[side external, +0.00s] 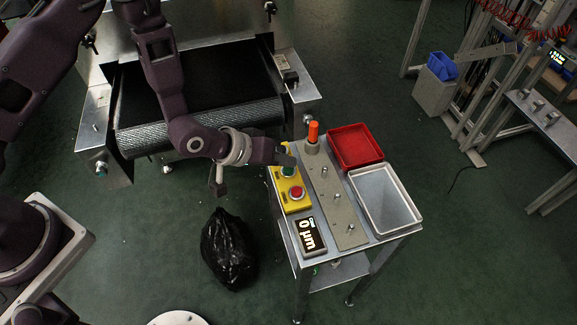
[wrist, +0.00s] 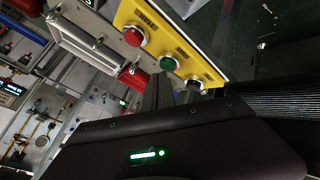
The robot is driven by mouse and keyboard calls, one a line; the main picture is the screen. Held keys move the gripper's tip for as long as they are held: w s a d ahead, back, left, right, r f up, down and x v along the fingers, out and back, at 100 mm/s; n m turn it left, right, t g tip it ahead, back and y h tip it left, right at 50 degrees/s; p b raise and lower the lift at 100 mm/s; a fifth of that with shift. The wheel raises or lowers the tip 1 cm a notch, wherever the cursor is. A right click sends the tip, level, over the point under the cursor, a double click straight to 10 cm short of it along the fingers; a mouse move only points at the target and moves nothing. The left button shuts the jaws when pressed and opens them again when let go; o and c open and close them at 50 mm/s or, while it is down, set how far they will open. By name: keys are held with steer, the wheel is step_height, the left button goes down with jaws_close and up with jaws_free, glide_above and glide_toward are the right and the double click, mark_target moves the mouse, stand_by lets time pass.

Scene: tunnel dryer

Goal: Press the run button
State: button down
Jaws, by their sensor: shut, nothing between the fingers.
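A yellow button box (side external: 293,205) lies along the left edge of a small metal stand. It carries a green button (side external: 288,172) and a red button (side external: 296,193). In the wrist view, the box (wrist: 150,17) shows the red button (wrist: 134,36), the green button (wrist: 168,64) and a dark button (wrist: 195,86) in a row. I cannot read their labels, so which is the run button is not clear. My gripper (side external: 289,159) is shut and empty, over the far end of the box beside the green button. Its fingers (wrist: 160,80) overlap the green button's lower edge; contact cannot be told.
The stand also holds an orange beacon (side external: 313,132), a red bin (side external: 355,146), a grey bin (side external: 385,199), a plate with pegs (side external: 335,200) and a display (side external: 310,238). A conveyor (side external: 200,110) lies behind left. A black bag (side external: 228,250) sits on the floor.

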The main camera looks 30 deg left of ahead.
mark_target(284, 170)
steer(key=shift+f, duration=0.4)
stand_by(0.5)
steer(key=shift+r, duration=0.85)
steer(key=shift+r, duration=2.5)
